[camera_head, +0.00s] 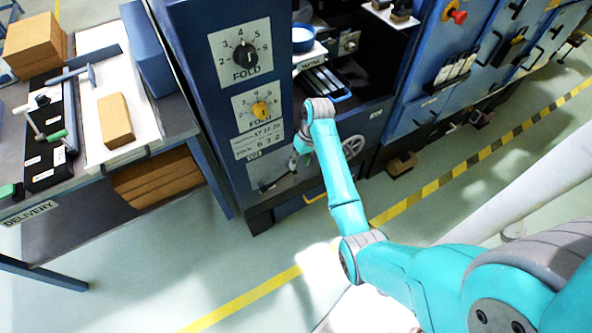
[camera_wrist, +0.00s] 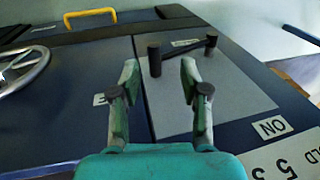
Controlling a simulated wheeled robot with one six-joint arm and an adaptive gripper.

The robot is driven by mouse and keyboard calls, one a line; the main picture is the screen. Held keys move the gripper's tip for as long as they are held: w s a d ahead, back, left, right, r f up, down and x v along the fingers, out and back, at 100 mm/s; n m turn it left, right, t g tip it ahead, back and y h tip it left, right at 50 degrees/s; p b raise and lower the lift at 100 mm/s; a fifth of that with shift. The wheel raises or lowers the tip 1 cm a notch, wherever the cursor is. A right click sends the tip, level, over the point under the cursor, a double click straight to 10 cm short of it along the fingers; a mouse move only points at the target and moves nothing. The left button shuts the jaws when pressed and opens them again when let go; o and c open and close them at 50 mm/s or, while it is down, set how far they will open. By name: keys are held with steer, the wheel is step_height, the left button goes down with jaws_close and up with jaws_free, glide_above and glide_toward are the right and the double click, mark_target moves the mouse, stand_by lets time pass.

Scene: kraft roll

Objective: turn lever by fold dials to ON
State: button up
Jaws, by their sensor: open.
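Two dials sit on the blue panel in the head view: a black FOLD dial (camera_head: 239,55) and a yellow FOLD dial (camera_head: 260,109) below it. In the wrist view a black lever (camera_wrist: 183,45) stands out from a grey plate (camera_wrist: 225,95), its bar running left to right across the top of the plate. An ON label (camera_wrist: 270,127) is at the plate's lower right corner, away from the bar. My gripper (camera_wrist: 160,75) is open, its fingertips short of the lever, with the lever's left end between them in the picture. In the head view my gripper (camera_head: 300,155) is in front of the lower panel and partly hides it.
A handwheel (camera_head: 352,147) is right of my gripper; it also shows in the wrist view (camera_wrist: 22,70). A yellow handle (camera_wrist: 90,18) is beyond the panel edge. A delivery table (camera_head: 35,210) with boxes and tools stands left. Floor in front is clear, with a yellow line.

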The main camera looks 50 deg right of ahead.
mark_target(296, 173)
steer(key=x, duration=0.5)
steer(key=d+x, duration=0.1)
steer(key=x, duration=0.2)
steer(key=shift+w+f, duration=0.25)
steer(key=shift+f, duration=0.2)
jaws_close()
